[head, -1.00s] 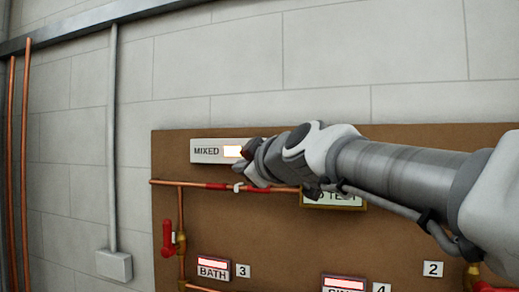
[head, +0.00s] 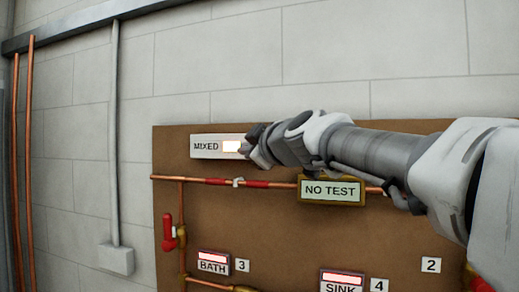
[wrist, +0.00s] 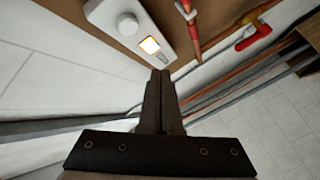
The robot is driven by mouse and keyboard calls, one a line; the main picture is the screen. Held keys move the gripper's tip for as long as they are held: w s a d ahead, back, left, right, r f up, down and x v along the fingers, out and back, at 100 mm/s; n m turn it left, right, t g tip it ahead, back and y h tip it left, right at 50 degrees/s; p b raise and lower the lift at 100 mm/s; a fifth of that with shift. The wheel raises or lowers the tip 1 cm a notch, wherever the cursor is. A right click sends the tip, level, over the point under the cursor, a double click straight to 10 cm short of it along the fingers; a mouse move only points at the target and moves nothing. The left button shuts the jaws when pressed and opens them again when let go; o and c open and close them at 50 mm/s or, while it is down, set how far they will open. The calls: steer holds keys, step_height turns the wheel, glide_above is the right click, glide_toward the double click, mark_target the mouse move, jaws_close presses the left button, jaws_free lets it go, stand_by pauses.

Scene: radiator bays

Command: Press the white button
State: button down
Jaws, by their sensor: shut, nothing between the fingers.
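The white unit marked MIXED (head: 206,146) is fixed high on the brown board. Its lit window (head: 230,146) shows beside the lettering. In the wrist view the same white unit (wrist: 100,14) carries a round white button (wrist: 128,25) next to the lit window (wrist: 149,45). My gripper (head: 247,148) is at the unit's right end in the head view and hides that end, including the button. In the wrist view my gripper (wrist: 160,73) is shut and empty, its tips near the unit's edge, below the window. I cannot tell whether they touch the unit.
A copper pipe (head: 275,184) with red sections runs below the unit. A NO TEST plate (head: 331,190) hangs under my arm. A red valve handle (head: 168,232), BATH (head: 213,263) and SINK (head: 342,281) units are lower. The wall above the board is clear.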

steer(key=w+d+b, duration=0.1)
steer(key=w+d, duration=0.1)
steer(key=w, duration=0.3)
steer(key=shift+w, duration=0.35)
steer(key=shift+w+d, duration=0.1)
stand_by(1.7)
steer(key=shift+w+d+b, duration=0.1)
steer(key=shift+w+b, duration=0.2)
steer(key=shift+b, duration=0.15)
steer(key=shift+w+d, duration=0.15)
steer(key=shift+w, duration=0.35)
stand_by(0.6)
steer(key=shift+s+b, duration=0.15)
steer(key=shift+b, duration=0.15)
steer(key=shift+s+a+b, duration=0.3)
steer(key=shift+s+b, duration=0.05)
steer(key=shift+s, duration=0.35)
steer(key=shift+s, duration=0.1)
